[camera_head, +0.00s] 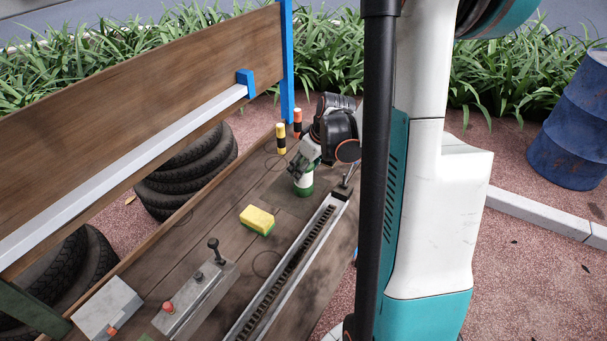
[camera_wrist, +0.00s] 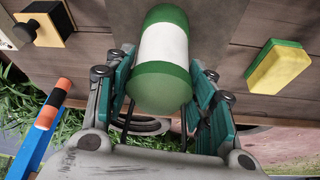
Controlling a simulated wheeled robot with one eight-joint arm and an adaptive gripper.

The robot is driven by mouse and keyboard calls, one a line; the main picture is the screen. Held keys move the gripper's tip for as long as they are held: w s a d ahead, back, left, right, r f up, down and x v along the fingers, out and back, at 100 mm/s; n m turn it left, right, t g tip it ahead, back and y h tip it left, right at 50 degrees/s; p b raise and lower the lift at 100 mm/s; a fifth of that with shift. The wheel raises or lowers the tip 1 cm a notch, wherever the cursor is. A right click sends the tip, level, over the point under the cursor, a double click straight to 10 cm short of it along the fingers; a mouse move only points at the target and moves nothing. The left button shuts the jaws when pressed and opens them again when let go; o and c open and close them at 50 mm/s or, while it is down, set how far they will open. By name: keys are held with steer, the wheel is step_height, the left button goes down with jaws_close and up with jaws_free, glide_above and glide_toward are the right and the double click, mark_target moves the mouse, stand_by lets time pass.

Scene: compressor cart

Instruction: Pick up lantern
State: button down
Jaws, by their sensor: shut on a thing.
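The lantern (camera_wrist: 163,45), a rounded cylinder with green ends and a white middle band, sits between the finger pads of my gripper (camera_wrist: 163,75) in the wrist view. The gripper is shut on it, with a teal pad on each side. In the head view the lantern (camera_head: 304,187) shows its green lower end and some white under my gripper (camera_head: 304,168), near the far end of the wooden bench. The gripper covers its upper part. I cannot tell whether its base touches the bench.
A yellow and green sponge (camera_head: 257,220) lies on the bench (camera_head: 205,223). Yellow-black (camera_head: 281,138) and orange-black (camera_head: 297,123) cylinders stand just behind the gripper. A metal rail (camera_head: 290,265) runs along the front edge. A blue post (camera_head: 287,60) and back board (camera_head: 140,85) border the bench.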

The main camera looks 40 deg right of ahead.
steer(key=shift+r, duration=0.1)
step_height(320, 180, up, 20)
steer(key=p, duration=0.7)
stand_by(0.4)
